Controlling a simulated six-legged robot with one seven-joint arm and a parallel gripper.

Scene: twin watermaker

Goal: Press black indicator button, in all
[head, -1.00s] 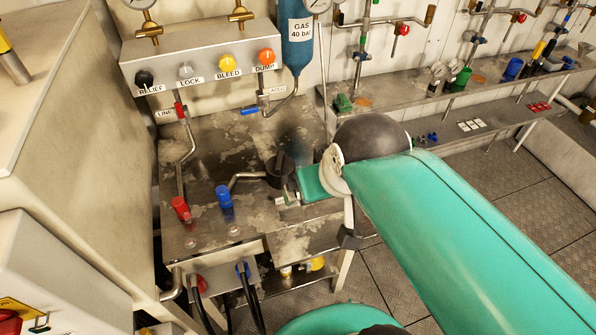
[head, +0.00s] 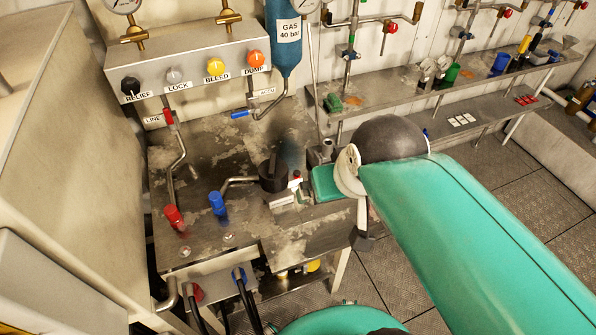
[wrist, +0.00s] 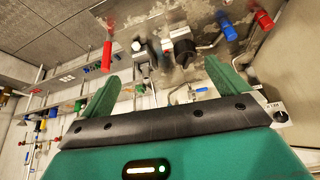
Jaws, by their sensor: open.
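No part is readably marked as an indicator. A black knob labelled RELIEF (head: 130,86) sits at the left end of the grey valve panel (head: 190,62). A black round cap (head: 273,172) stands on the metal bench and also shows in the wrist view (wrist: 184,48).
Red (head: 173,217) and blue (head: 218,205) handles stand on the bench (head: 215,150). LOCK, BLEED and DUMP knobs line the panel. A blue gas cylinder (head: 287,50) hangs behind. A shelf (head: 400,98) with pipes and small parts runs right. Open floor lies front right.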

